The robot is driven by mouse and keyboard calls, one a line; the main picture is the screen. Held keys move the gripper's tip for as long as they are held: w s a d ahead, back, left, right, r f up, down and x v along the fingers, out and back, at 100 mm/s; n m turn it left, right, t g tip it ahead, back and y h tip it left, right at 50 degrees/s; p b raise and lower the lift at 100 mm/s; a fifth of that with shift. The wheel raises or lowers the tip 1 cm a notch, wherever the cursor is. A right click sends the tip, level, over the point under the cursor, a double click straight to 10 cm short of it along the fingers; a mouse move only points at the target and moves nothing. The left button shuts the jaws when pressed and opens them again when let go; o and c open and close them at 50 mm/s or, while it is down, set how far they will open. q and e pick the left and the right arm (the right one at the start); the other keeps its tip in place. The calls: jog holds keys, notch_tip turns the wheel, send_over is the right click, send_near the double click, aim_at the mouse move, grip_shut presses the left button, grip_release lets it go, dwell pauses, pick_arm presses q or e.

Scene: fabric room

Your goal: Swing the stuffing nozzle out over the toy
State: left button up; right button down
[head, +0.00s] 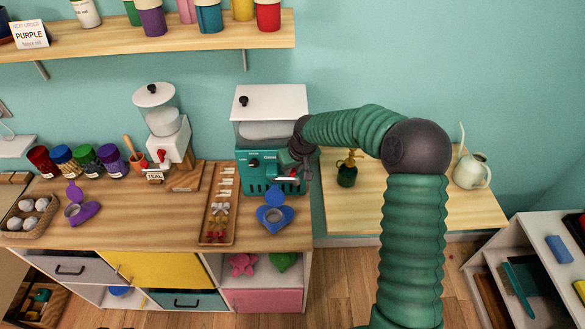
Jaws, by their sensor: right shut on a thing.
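The stuffing machine (258,163) is a teal box with a clear hopper and a white lid, at the back edge of the wooden counter. My right gripper (299,160) is at its front right side, shut on what looks like the stuffing nozzle (286,179), a thin pale piece at the machine's front. The gripper's fingers and wrist hide most of the nozzle. My left gripper is not in view.
A wooden tray (206,235) of small bows lies left of the heart. A purple piece (83,212), a basket (17,232), several jars and a white dispenser (168,140) stand further left. A lower side table holds a green bottle (347,175) and a watering can (470,172).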

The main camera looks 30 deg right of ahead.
dwell(0.4)
jog(key=shift+s+a+f+m+h+b, duration=0.25)
jog(key=shift+m+b, duration=0.25)
jog(key=shift+b, duration=0.35)
jog(key=m+b, duration=0.1)
jog(key=b, duration=0.1)
jog(key=s+a+m+h+b, duration=0.1)
jog(key=m, duration=0.1)
jog(key=shift+a+b, duration=0.2)
jog(key=shift+b, duration=0.2)
jog(key=m+g+h+p, duration=0.2)
jog(key=m+g+h, duration=0.15)
jog(key=m, duration=0.85)
send_near(282, 181)
notch_tip(282, 181, down, 3)
jog(key=s+y, duration=0.1)
jog(key=s, duration=0.1)
jog(key=shift+w+a+f+m+g+p, duration=0.1)
jog(key=shift+a+m+g+p, duration=0.3)
jog(key=shift+m, duration=0.1)
jog(key=shift+w+a+f+m+g+p, duration=0.15)
jog(key=shift+a+m+g+p, duration=0.15)
jog(key=shift+m+g+p, duration=0.15)
